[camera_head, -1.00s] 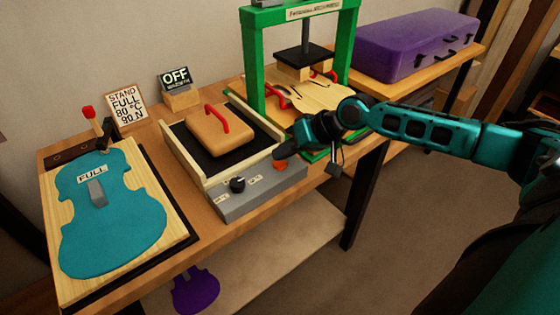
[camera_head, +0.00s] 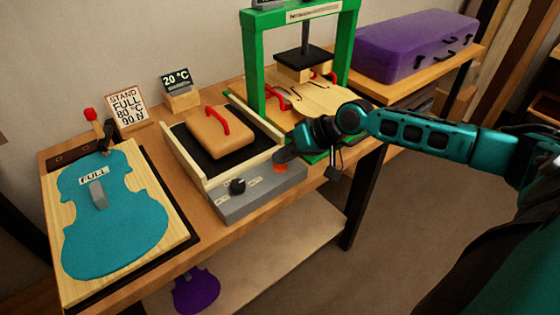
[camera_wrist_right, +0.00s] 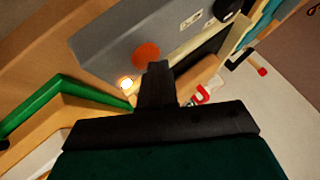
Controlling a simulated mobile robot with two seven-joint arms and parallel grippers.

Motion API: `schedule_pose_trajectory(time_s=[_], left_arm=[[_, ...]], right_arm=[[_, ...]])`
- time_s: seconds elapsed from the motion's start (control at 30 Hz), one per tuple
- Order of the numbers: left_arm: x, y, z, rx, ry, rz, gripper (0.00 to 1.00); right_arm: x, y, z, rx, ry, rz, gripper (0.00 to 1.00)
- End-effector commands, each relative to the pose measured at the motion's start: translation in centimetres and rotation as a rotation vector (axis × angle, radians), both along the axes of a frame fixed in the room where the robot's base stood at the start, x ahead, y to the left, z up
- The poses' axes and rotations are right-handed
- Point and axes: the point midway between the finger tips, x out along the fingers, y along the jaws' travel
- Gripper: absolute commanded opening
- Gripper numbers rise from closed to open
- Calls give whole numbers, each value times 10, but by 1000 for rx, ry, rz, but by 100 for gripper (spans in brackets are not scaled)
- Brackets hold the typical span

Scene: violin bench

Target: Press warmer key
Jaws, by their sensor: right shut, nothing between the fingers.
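The warmer (camera_head: 247,206) is a grey-fronted box with a dark top plate between pale rails. Its orange round key (camera_head: 281,168) is at the right end of the front panel, and a black knob (camera_head: 237,186) is further left. The key also shows in the right wrist view (camera_wrist_right: 146,54), with a small glowing light (camera_wrist_right: 126,84) beside it. The small display (camera_head: 176,79) behind reads 20 °C. My right gripper (camera_head: 284,156) is shut and empty, its tip just above and beside the key; I cannot tell whether they touch. My left gripper is out of view.
A tan block with a red handle (camera_head: 222,133) lies on the warmer's plate. A green press (camera_head: 252,70) stands to the right, close to my right arm. A teal violin-shaped piece (camera_head: 115,225) lies at left. A purple case (camera_head: 418,42) is at back right.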

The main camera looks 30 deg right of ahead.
Motion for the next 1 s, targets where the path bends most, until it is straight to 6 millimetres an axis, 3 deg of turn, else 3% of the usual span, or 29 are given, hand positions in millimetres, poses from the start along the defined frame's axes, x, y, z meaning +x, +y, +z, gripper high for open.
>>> schedule_pose_trajectory(time_s=[0.1,0.47,0.77,1.0], left_arm=[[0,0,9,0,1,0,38],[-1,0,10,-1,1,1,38],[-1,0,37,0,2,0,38],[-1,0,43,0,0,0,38]], right_arm=[[0,0,6,0,2,-1,0],[0,0,6,0,0,0,0],[0,0,30,0,-1,-1,0],[0,0,50,-1,-3,1,0]])
